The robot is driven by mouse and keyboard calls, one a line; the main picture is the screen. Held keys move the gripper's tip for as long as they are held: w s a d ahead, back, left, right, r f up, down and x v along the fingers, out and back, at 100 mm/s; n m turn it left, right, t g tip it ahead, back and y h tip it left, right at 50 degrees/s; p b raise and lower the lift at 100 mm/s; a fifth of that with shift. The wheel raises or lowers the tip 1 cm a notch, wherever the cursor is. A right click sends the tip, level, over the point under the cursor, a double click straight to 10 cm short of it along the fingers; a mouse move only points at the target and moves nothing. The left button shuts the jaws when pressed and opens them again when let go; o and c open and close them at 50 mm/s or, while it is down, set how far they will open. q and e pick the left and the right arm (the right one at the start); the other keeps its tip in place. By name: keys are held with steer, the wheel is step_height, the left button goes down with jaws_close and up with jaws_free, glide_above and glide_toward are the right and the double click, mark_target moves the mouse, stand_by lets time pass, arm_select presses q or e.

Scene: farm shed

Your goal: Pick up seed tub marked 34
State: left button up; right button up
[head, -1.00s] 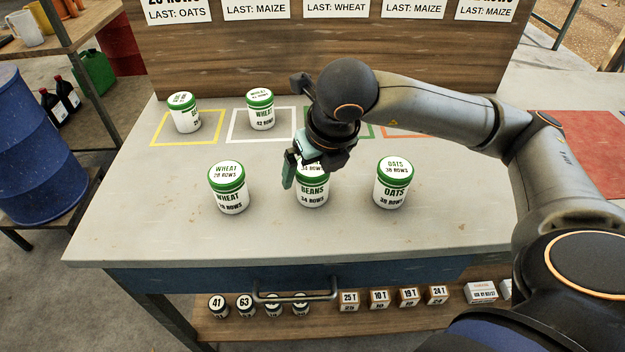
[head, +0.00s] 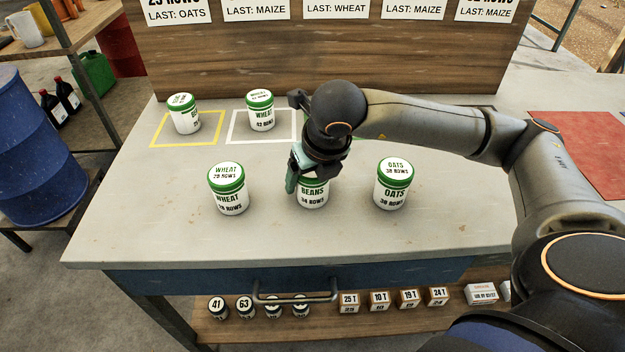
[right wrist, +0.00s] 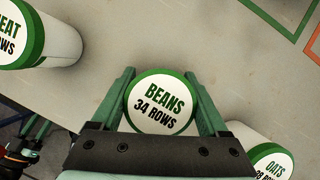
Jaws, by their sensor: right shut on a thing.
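The seed tub marked 34, white with a green lid rim and the words BEANS 34 ROWS (head: 312,194), stands upright on the bench in the middle of the front row. My right gripper (head: 307,178) comes down over it from above and hides its lid in the head view. In the right wrist view the tub's lid (right wrist: 163,103) sits between the two green fingers (right wrist: 165,100), one pressed on each side. The gripper is shut on the tub. The tub appears to rest on the bench top.
A WHEAT tub (head: 228,190) stands to the left and an OATS tub (head: 393,185) to the right, both close by. Two more tubs (head: 184,114) (head: 261,111) stand in coloured squares behind. The bench front (head: 130,240) is clear.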

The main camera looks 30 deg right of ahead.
steer(key=c, duration=0.6)
steer(key=shift+o, duration=0.2)
steer(key=shift+r, duration=0.1)
steer(key=shift+r, duration=0.55)
step_height(320, 180, up, 2)
steer(key=shift+s+r, duration=0.1)
steer(key=shift+r, duration=0.15)
steer(key=s+r+b, duration=0.1)
steer(key=s+r, duration=0.3)
steer(key=s, duration=0.2)
steer(key=s+a+r+b, duration=0.1)
steer(key=s+r+b, duration=0.1)
steer(key=s+r, duration=0.3)
steer(key=shift+s+r, duration=0.15)
steer(key=shift+s, duration=1.15)
